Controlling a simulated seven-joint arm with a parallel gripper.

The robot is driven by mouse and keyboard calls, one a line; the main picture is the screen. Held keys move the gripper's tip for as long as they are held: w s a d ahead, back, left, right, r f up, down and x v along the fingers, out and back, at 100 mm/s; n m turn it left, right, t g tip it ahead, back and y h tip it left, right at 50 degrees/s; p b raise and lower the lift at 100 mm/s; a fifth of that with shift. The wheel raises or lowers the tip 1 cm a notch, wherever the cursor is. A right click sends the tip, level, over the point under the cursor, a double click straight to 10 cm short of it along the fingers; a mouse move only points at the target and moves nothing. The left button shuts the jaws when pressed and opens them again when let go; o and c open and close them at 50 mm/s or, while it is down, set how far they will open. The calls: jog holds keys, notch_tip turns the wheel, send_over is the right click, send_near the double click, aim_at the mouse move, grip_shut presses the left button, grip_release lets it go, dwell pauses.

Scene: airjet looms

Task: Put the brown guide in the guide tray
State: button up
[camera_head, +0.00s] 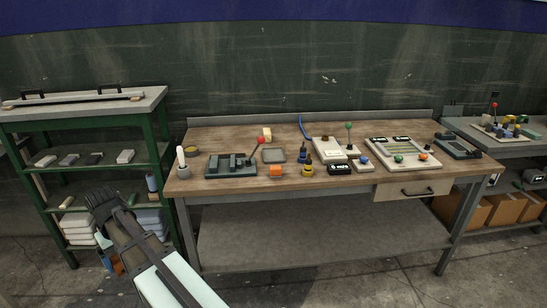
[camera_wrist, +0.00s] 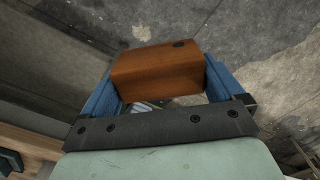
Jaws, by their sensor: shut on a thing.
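The brown guide (camera_wrist: 157,71), a block with a small dark hole near one edge, is between the two blue fingers of my gripper (camera_wrist: 158,90) in the wrist view. The gripper is shut on it, with floor behind. In the head view the gripper (camera_head: 112,265) shows small and partly hidden by my arm, low in front of the green shelf, left of the workbench, with a bit of brown at it. A small shallow grey tray (camera_head: 273,155) lies on the workbench and looks empty; I cannot tell for sure that it is the guide tray.
The green shelf (camera_head: 105,117) stands at the left. Open floor lies in front.

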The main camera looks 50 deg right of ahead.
jog(key=a, duration=0.2)
jog(key=shift+a, duration=0.3)
jog(key=w+d+r+m, duration=0.2)
jog(key=d+m, duration=0.2)
jog(key=d, duration=0.8)
jog(key=w+d+r+m, duration=0.2)
jog(key=d+m, duration=0.2)
jog(key=d, duration=0.8)
jog(key=w+d+r+m, duration=0.2)
jog(key=d+r+m, duration=0.15)
jog(key=d, duration=0.75)
jog(key=s+d+r+m, duration=0.3)
jog(key=s+d+m, duration=0.2)
jog(key=d, duration=0.8)
jog(key=s+d+r+m, duration=0.2)
jog(key=s+d+m, duration=0.25)
jog(key=d, duration=0.95)
jog(key=s+d+r+m, duration=0.3)
jog(key=s+d+m, duration=0.2)
jog(key=d, duration=0.8)
jog(key=w+d+f, duration=0.2)
jog(key=w, duration=0.5)
jog(key=w+d+f, duration=0.2)
jog(key=w, duration=0.5)
jog(key=shift+m, duration=0.3)
jog(key=shift+s+f, duration=0.15)
jog(key=shift+f, duration=4.5)
